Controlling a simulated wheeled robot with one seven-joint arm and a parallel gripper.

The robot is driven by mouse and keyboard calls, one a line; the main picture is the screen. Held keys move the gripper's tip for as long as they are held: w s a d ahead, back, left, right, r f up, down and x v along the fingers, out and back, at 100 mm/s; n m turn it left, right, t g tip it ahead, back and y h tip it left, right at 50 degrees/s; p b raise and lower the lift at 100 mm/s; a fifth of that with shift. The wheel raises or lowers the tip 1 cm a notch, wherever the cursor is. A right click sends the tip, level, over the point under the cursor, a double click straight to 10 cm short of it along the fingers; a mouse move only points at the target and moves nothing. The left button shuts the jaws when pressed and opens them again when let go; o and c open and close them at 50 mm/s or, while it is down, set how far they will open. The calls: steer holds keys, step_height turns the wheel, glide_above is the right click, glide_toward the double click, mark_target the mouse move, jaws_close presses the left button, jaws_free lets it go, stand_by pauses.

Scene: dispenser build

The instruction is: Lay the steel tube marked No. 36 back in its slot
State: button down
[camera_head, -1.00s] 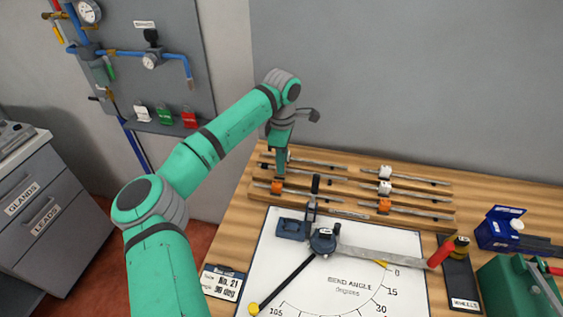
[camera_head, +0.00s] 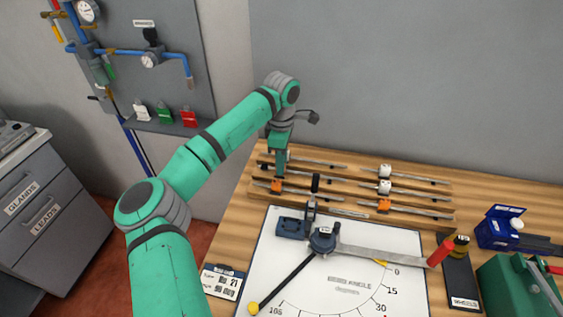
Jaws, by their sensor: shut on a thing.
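My gripper (camera_head: 279,177) points down over the left half of the wooden tube rack (camera_head: 447,222) at the back of the bench. It is shut on a steel tube (camera_head: 318,178), low over the rack rows. The tube's number is too small to read. I cannot tell whether the tube touches the slot. An orange block (camera_head: 277,187) sits just below the fingertips. Other steel tubes (camera_head: 420,179) lie in the rack's rows, some with white or orange blocks. The arm hides the left end of the rack in part.
A card marked No. 21 (camera_head: 222,281) lies left.

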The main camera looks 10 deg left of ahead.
steer(key=shift+f, duration=0.4)
steer(key=c, duration=1.6)
jaws_free()
steer(key=shift+c, duration=0.6)
steer(key=shift+r, duration=0.15)
steer(key=shift+r, duration=3.35)
